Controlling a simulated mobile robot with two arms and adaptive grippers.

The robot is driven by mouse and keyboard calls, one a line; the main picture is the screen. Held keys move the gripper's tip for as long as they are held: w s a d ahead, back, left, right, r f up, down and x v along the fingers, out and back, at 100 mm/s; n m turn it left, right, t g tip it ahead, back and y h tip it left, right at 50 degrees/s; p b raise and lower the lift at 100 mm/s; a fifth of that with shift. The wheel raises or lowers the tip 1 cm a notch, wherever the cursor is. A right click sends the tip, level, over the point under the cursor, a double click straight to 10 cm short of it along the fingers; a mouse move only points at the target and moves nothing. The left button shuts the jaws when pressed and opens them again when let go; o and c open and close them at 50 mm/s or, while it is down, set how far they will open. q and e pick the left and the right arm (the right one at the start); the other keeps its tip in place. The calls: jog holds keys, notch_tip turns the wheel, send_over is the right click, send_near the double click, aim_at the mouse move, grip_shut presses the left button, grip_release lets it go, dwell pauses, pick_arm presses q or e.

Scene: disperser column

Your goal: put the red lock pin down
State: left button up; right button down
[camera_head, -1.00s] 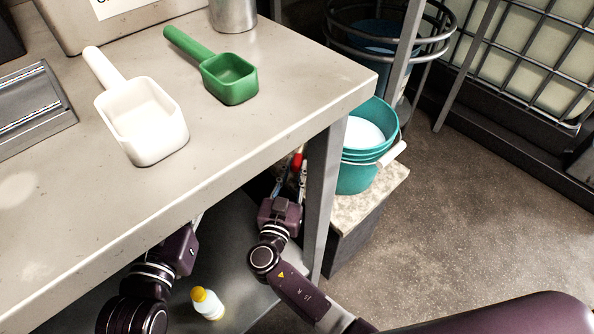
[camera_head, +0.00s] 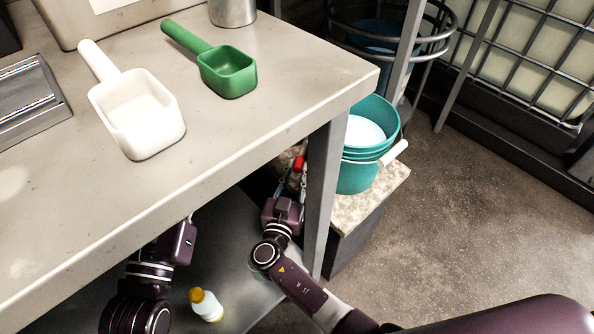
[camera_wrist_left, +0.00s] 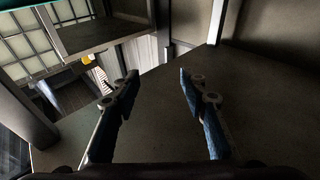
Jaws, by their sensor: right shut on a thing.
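The red lock pin (camera_head: 298,163) is a small red piece between the fingers of my right gripper (camera_head: 292,175), under the table edge, left of the table leg in the head view. My right gripper is shut on it. Part of the pin is hidden by the fingers. My left gripper is under the table top, and its fingers are hidden in the head view. In the left wrist view, my left gripper (camera_wrist_left: 158,82) has its two fingers wide apart with nothing between them.
A grey table (camera_head: 215,130) carries a white scoop (camera_head: 140,115) and a green scoop (camera_head: 228,72). A teal bucket (camera_head: 362,178) stands on a speckled slab (camera_head: 352,212) right of the table leg (camera_head: 322,190). A white bottle with a yellow cap (camera_head: 207,305) stands on the lower shelf.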

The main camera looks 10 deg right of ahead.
jog(key=c, duration=1.7)
grip_release()
jog(key=shift+f, duration=0.1)
jog(key=shift+c, duration=0.2)
